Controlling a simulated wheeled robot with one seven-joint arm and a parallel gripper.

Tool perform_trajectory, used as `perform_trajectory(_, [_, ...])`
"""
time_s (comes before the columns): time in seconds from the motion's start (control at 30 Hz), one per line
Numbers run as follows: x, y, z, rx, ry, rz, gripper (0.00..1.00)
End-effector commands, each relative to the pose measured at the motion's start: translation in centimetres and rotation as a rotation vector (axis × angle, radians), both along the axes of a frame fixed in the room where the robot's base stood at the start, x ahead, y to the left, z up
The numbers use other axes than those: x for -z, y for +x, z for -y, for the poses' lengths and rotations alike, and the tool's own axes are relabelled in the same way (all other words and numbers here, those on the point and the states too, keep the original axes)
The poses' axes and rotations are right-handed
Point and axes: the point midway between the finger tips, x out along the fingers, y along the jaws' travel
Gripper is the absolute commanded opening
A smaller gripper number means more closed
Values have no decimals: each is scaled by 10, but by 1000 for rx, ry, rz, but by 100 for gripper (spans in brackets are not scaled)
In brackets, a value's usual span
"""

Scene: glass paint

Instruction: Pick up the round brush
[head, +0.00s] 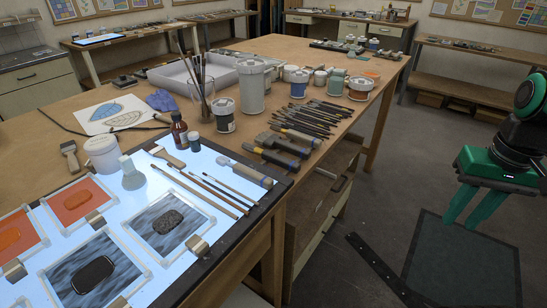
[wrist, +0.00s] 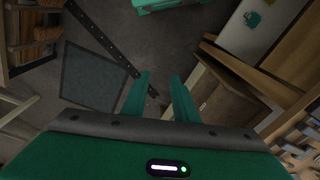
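Several long thin brushes lie side by side on the lit panel (head: 135,195), near its right edge; one is a slim brown-handled brush (head: 215,194). More brushes (head: 197,70) stand upright in a glass jar (head: 203,103) further back. I cannot tell which one is the round brush, as the tips are too small. My gripper (head: 462,224) is at the far right of the head view, out over the floor and well away from the table. In the wrist view its two green fingers (wrist: 160,80) are apart with nothing between them.
On the wooden table (head: 290,50), dark-handled tools (head: 310,118), a thick-handled tool (head: 245,173), brown bottle (head: 179,130), white jar (head: 101,153) and tall grey canister (head: 251,85) crowd the brushes. Framed glass panes (head: 168,222) lie on the panel.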

Motion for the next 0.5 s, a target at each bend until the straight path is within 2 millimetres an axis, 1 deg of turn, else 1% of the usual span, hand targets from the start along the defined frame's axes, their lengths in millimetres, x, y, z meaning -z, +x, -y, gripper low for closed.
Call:
perform_trajectory(0.03, [-9,29,-15,-108,-2,26,27])
perform_trajectory(0.07, [-15,46,-26,-177,-2,44,27])
perform_trajectory(0.1, [-24,70,-44,-276,-2,73,27])
perform_trajectory(0.17, [-37,103,-77,-428,3,114,27])
perform_trajectory(0.2, [-45,124,-101,-526,7,144,27])
perform_trajectory(0.23, [-51,137,-120,-599,11,165,27])
perform_trajectory(0.27, [-57,149,-139,-669,15,185,27])
perform_trajectory(0.3, [-64,163,-166,-761,22,212,27])
perform_trajectory(0.37, [-73,178,-203,-883,33,247,27])
perform_trajectory(0.4, [-79,185,-226,-954,41,270,27])
perform_trajectory(0.5, [-90,195,-275,-1098,58,312,27])
